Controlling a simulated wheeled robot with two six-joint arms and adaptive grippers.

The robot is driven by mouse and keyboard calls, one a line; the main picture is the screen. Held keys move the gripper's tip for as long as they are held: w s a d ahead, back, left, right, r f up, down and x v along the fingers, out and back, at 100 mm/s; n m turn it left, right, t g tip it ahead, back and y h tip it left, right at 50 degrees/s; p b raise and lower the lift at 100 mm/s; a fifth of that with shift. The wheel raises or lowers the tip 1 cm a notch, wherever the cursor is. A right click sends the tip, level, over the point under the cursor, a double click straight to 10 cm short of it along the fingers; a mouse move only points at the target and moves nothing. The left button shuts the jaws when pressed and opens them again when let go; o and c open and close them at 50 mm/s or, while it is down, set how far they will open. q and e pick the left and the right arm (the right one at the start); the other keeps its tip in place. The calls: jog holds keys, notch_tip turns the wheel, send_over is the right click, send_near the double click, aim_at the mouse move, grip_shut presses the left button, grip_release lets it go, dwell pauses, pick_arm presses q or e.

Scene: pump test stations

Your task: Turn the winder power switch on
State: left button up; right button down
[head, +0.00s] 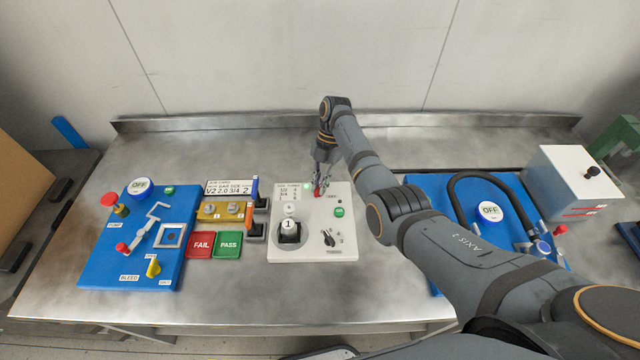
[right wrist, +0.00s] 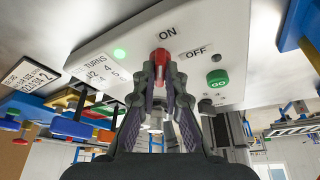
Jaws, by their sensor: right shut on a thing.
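The winder panel (head: 345,250) is a white plate in the middle of the bench. Its power switch has a red lever, seen at the gripper tips (head: 317,193) and in the right wrist view (right wrist: 161,56). The lever points to the ON label (right wrist: 168,32), with OFF (right wrist: 196,50) to its right. A green lamp (right wrist: 120,53) beside the switch is lit; it also shows in the head view (head: 306,186). My right gripper (head: 319,181) reaches down at the panel's far edge, shut on the red lever (right wrist: 162,72). The lever's base is partly hidden. My left gripper is out of view.
A green GO button (head: 339,212), a winder spindle (head: 289,230) and a black knob (head: 329,238) sit on the panel. Another blue board (head: 422,184) lies right, under my arm.

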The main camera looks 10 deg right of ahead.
jog(key=c, duration=1.4)
grip_release()
jog(key=v, duration=1.2)
jog(key=shift+f, duration=0.1)
